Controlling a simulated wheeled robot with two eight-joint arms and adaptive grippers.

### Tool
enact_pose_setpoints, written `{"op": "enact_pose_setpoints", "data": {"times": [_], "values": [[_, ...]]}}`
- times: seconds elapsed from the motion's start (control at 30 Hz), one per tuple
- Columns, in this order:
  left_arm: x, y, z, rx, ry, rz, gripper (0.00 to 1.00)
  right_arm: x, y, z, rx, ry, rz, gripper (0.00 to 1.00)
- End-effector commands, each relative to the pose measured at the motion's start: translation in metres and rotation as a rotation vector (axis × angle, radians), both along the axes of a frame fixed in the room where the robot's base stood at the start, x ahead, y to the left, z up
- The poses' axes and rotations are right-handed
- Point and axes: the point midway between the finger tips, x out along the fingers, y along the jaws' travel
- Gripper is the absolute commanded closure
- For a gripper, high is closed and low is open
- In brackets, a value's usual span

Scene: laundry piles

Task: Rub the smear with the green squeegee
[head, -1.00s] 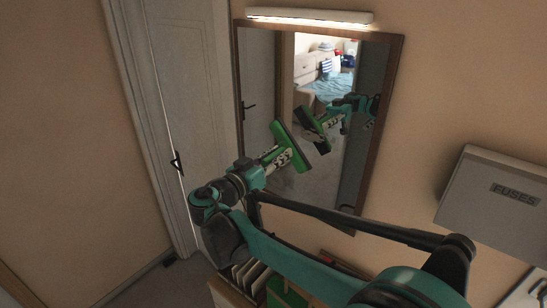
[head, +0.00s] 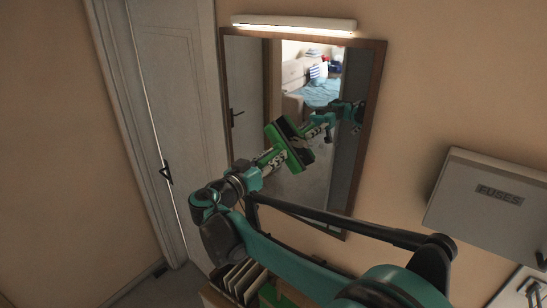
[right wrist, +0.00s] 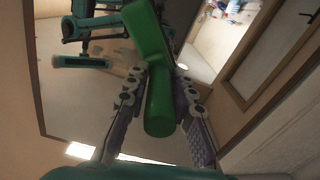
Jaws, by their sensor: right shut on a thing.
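The green squeegee (head: 286,148) is held out at the wall mirror (head: 340,185), its head tilted. Its head and its reflection nearly meet, so it is very close to the glass; I cannot tell whether it touches. My right gripper (head: 267,162) is shut on the squeegee's handle. In the right wrist view, the green handle (right wrist: 159,105) lies between the two fingers of my right gripper (right wrist: 160,88), with the head at the top. My left gripper is not in view.
A lamp (head: 293,24) is above the mirror. A grey fuse box (head: 487,205) is on the wall at right, and a white door (head: 172,75) stands at left. Below are a green item (head: 272,296) and several upright folders or boards (head: 243,279).

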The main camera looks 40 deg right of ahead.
Motion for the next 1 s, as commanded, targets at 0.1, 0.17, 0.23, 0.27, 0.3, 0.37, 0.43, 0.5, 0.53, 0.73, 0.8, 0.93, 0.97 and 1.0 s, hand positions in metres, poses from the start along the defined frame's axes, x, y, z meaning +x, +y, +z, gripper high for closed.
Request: {"op": "enact_pose_setpoints", "data": {"times": [0.1,0.17,0.23,0.27,0.3,0.37,0.43,0.5,0.53,0.73,0.8,0.93,0.97,1.0], "values": [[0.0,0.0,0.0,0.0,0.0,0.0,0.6,0.0,-0.001,0.0,0.0,0.0,-0.001,0.99],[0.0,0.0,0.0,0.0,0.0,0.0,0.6,0.001,-0.002,0.0,0.0,0.0,-0.001,0.99],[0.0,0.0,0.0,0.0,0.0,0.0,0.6,0.001,-0.003,0.0,0.0,0.0,-0.001,0.99],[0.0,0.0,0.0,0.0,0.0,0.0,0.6,0.001,-0.004,0.0,0.0,0.0,-0.001,0.99],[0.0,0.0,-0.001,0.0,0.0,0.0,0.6,0.001,-0.005,0.0,0.0,0.0,-0.001,0.99],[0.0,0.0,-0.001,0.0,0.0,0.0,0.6,0.002,-0.006,0.0,0.0,0.0,-0.001,0.99],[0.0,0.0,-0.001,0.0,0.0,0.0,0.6,0.002,-0.007,0.0,0.0,0.0,-0.001,0.99],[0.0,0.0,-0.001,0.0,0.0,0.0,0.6,0.002,-0.009,0.0,0.0,0.0,-0.001,0.99],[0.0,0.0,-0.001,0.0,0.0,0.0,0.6,0.003,-0.009,0.0,0.0,0.0,-0.001,0.99],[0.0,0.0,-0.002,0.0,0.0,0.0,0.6,0.004,-0.013,0.0,0.0,0.0,-0.001,0.99],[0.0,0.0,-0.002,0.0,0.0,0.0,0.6,0.004,-0.014,0.0,0.0,0.0,-0.001,0.99],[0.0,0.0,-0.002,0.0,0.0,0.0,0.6,0.005,-0.017,0.0,0.0,0.0,-0.001,0.99],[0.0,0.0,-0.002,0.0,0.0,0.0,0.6,0.005,-0.018,0.0,0.0,0.0,-0.001,0.99],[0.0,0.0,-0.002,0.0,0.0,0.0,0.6,0.005,-0.018,0.0,0.0,0.0,-0.001,0.99]]}}
